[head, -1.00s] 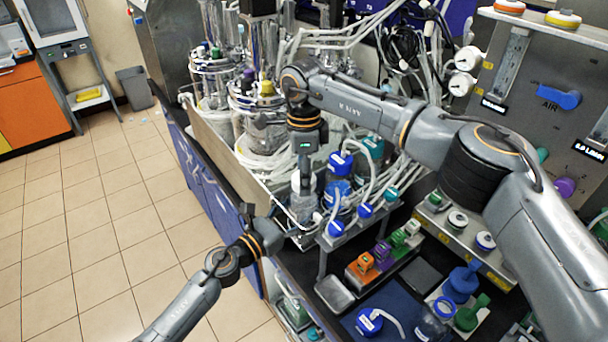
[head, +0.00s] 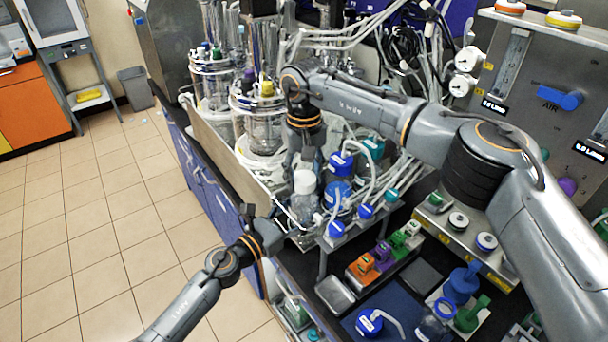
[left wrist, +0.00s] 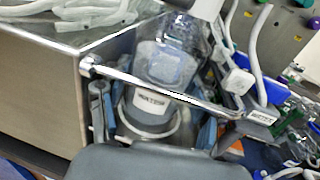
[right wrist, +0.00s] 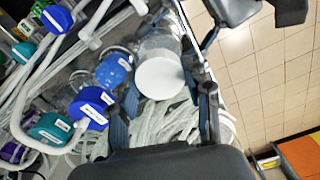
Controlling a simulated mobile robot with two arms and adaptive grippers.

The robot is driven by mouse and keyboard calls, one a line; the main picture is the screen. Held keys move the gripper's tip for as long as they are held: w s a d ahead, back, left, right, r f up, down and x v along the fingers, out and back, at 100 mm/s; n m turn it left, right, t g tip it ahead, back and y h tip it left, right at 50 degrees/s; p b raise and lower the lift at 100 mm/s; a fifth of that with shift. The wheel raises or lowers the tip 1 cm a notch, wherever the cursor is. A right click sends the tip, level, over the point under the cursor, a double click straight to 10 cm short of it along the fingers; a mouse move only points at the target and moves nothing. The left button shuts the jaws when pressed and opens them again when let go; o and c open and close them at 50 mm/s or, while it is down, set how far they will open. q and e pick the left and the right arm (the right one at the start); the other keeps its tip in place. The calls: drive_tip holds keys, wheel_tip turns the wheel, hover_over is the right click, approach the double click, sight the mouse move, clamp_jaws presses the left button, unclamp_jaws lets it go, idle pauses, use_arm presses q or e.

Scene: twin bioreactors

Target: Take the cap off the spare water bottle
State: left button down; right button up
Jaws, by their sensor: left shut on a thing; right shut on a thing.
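The spare water bottle (head: 303,209) is clear and stands upright at the bench's front edge. Its white cap (head: 304,182) is at the bottle's top. In the right wrist view the cap (right wrist: 160,78) sits between the fingers of my right gripper (right wrist: 165,103), which is shut on it from above. The bottle neck is hidden there, so I cannot tell whether the cap is loose. My left gripper (head: 282,232) is shut on the bottle low down from the front. The left wrist view shows the clear bottle body (left wrist: 168,62) between its fingers and a "WATER" label.
Blue-capped bottles (head: 338,190) and tubing stand close to the right of the bottle. A glass bioreactor (head: 262,125) is behind. A tray with coloured blocks (head: 378,255) lies to the right.

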use_arm(q)
drive_tip(key=shift+d, duration=0.15)
use_arm(e)
drive_tip(key=shift+n, duration=0.8)
drive_tip(key=o, duration=1.3)
drive_tip(key=shift+c, duration=0.2)
drive_tip(key=shift+r, duration=0.1)
